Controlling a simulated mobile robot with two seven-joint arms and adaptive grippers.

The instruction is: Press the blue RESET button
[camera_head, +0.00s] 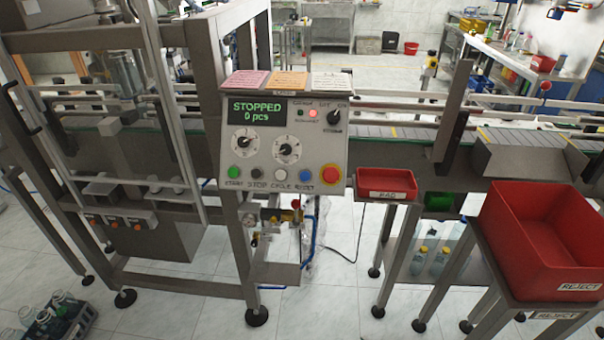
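The blue RESET button (305,175) is on the lower row of the grey control panel (320,150) in the middle of the head view. A black STOP button (257,174) and a green START button (233,172) are further left in the same row. The panel's display (258,111) reads "STOPPED 0 pcs", and a red lamp (313,113) is lit. Neither of my grippers is in view.
Coloured cards (288,81) lie on top of the panel. A small red tray (386,185) is close to its right, with a big red REJECT bin (545,240) further right. The conveyor (400,132) runs behind. A metal frame (205,60) stands to the left.

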